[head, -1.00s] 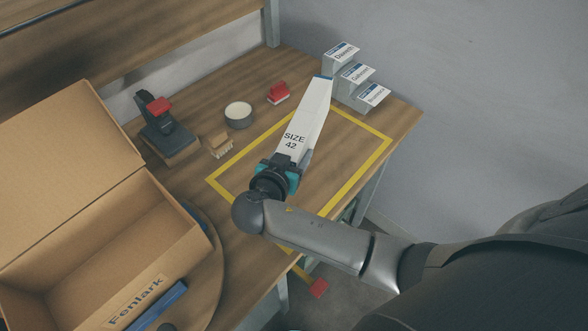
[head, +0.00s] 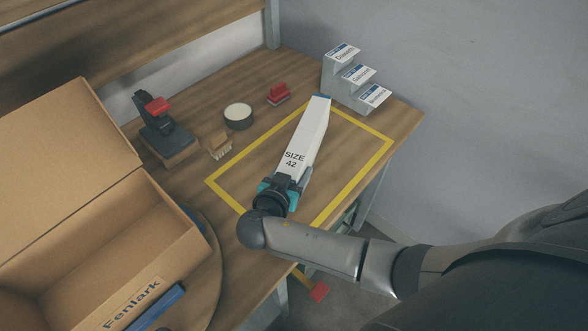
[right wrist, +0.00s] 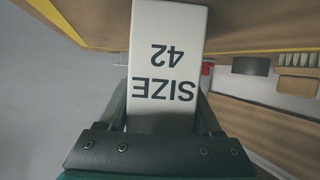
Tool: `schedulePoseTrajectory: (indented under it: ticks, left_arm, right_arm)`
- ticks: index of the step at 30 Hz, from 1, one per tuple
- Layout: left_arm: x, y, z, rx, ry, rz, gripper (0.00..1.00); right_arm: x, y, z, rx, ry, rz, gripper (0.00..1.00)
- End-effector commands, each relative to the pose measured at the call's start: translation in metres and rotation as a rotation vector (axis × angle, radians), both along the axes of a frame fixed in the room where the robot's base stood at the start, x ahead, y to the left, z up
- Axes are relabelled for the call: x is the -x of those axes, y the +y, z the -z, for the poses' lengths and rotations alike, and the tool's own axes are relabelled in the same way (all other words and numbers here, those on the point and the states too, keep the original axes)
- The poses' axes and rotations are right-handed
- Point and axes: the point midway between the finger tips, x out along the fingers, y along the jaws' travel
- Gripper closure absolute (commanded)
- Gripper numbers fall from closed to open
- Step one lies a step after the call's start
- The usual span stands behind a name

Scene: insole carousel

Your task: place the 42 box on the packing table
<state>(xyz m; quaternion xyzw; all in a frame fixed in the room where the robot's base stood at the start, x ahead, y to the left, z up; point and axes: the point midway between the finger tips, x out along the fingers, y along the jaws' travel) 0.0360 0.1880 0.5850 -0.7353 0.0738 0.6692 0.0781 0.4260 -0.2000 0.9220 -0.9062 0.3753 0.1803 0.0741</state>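My right gripper (head: 290,182) is shut on the near end of the box. My left gripper is not in view.
An open cardboard box (head: 150,245) stands on a round turntable (head: 208,270) at left. A tape dispenser (head: 165,130), a brush (head: 219,146), a round tin (head: 238,116), a red stamp (head: 279,93) and a stepped card holder (head: 345,90) line the table's back.

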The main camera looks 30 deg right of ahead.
Motion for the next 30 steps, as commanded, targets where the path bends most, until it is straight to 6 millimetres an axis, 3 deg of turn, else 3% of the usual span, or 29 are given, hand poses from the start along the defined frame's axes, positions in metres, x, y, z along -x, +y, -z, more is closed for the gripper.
schedulePoseTrajectory:
  ticks: [1, 6, 17, 30]
  left_arm:
    - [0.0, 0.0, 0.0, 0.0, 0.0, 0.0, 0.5]
    - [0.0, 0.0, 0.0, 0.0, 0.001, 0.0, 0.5]
    - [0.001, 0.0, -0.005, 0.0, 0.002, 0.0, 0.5]
    - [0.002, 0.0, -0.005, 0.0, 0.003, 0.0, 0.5]
  right_arm:
    - [0.0, 0.0, 0.0, 0.0, 0.0, 0.0, 0.28]
    - [0.0, 0.0, -0.001, 0.0, 0.0, 0.0, 0.09]
    - [0.0, 0.0, -0.005, 0.001, -0.001, 0.0, 0.08]
    - [0.057, 0.058, -0.036, -0.006, 0.001, -0.001, 0.08]
